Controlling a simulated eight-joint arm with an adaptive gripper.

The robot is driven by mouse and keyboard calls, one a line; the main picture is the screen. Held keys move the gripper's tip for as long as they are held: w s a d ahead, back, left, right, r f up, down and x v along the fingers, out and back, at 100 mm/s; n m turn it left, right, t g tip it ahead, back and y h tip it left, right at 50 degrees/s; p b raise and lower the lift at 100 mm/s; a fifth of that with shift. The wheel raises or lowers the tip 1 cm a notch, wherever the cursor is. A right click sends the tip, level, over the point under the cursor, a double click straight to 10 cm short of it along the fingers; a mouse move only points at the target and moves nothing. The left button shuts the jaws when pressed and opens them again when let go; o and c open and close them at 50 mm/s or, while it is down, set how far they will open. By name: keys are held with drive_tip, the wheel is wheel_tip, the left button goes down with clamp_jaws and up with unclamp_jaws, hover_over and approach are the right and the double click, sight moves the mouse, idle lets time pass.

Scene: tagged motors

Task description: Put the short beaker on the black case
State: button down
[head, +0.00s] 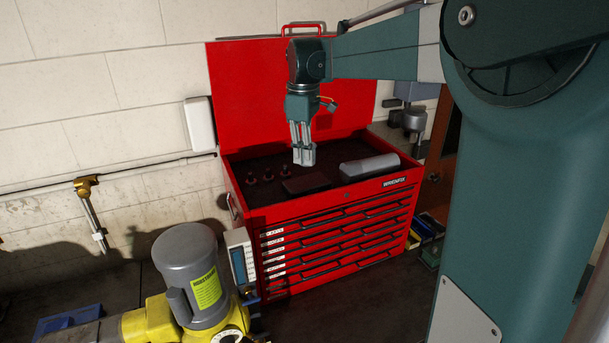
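My gripper (304,158) points down above the tray of the open red tool chest. Its fingers look close together, with pale grey at their tips. I cannot tell whether this is the finger pads or a small thing held between them. A dark flat block (307,185), which may be the black case, lies in the chest's top tray just below the gripper, near the front edge. I cannot make out a short beaker in this view.
The red tool chest (340,221) has its lid raised behind the tray. A grey rounded block (369,167) lies at the tray's right. Several small dark pegs (268,175) stand at its left. A grey-and-yellow motor (188,268) stands at the front left.

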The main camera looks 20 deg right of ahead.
drive_tip(key=shift+f, duration=1.3)
drive_tip(key=shift+f, duration=0.1)
drive_tip(key=shift+f+p, duration=0.45)
drive_tip(key=shift+f, duration=1.5)
drive_tip(key=shift+f, duration=0.15)
drive_tip(key=c, duration=2.7)
unclamp_jaws()
drive_tip(key=shift+s+a+r+b, duration=0.1)
drive_tip(key=shift+r+b, duration=0.25)
drive_tip(key=shift+r, duration=2.75)
drive_tip(key=shift+s+a+r+b, duration=0.1)
drive_tip(key=shift+r+b, duration=0.25)
drive_tip(key=shift+r, duration=2.7)
